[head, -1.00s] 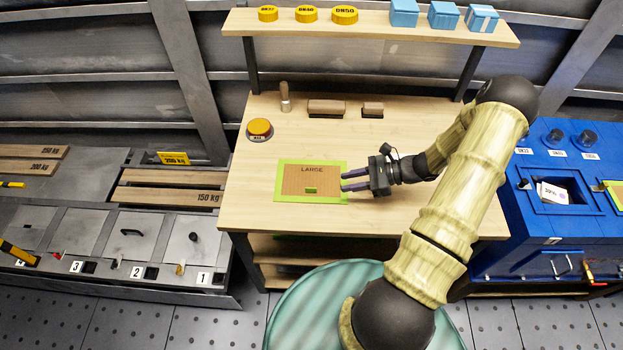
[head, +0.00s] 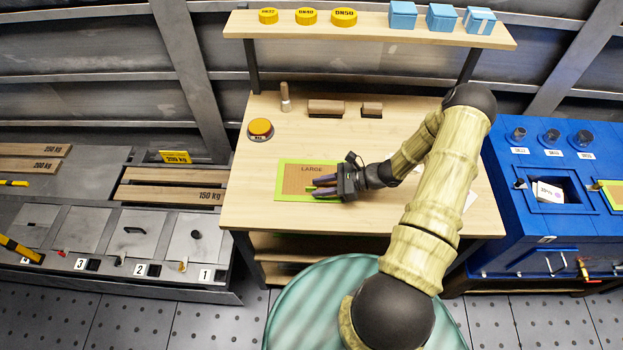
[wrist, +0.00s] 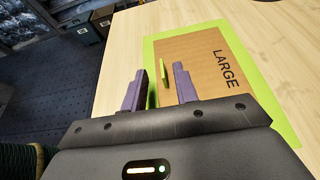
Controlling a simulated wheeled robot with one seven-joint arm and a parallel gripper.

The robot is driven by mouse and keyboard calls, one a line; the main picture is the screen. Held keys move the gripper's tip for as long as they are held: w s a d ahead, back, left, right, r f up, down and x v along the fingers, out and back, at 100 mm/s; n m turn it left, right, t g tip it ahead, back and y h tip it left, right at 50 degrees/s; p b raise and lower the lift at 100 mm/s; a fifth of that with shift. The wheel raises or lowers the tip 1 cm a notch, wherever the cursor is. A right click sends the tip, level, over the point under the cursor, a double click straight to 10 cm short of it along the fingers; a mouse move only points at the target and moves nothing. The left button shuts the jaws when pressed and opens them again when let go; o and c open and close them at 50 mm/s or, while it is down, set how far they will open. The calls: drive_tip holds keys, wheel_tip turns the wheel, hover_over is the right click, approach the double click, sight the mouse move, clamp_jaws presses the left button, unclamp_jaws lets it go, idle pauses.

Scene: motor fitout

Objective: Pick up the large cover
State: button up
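The large cover (head: 294,178) is a flat brown rectangle with a green border, marked LARGE, on the wooden workbench. In the wrist view its brown face (wrist: 214,90) fills the right side. A small upright green tab (wrist: 164,70) stands on it. My gripper (head: 314,187) is over the right part of the cover, pointing left. The fingers appear apart from the tab. My gripper hides part of the cover's right side in the head view.
A yellow button (head: 260,128) sits left on the workbench (head: 245,200). Brown blocks (head: 326,108) and a small upright peg (head: 285,98) stand behind the cover. A shelf (head: 370,32) with yellow discs and blue boxes is above. A blue cabinet (head: 520,220) stands at right.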

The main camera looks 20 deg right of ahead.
sight(311, 188)
drive_tip(key=p+x, duration=0.1)
drive_tip(key=x, duration=0.2)
drive_tip(key=shift+w+a+f, duration=0.2)
drive_tip(key=shift+w+a, duration=0.05)
drive_tip(key=shift+c, duration=0.3)
clamp_jaws()
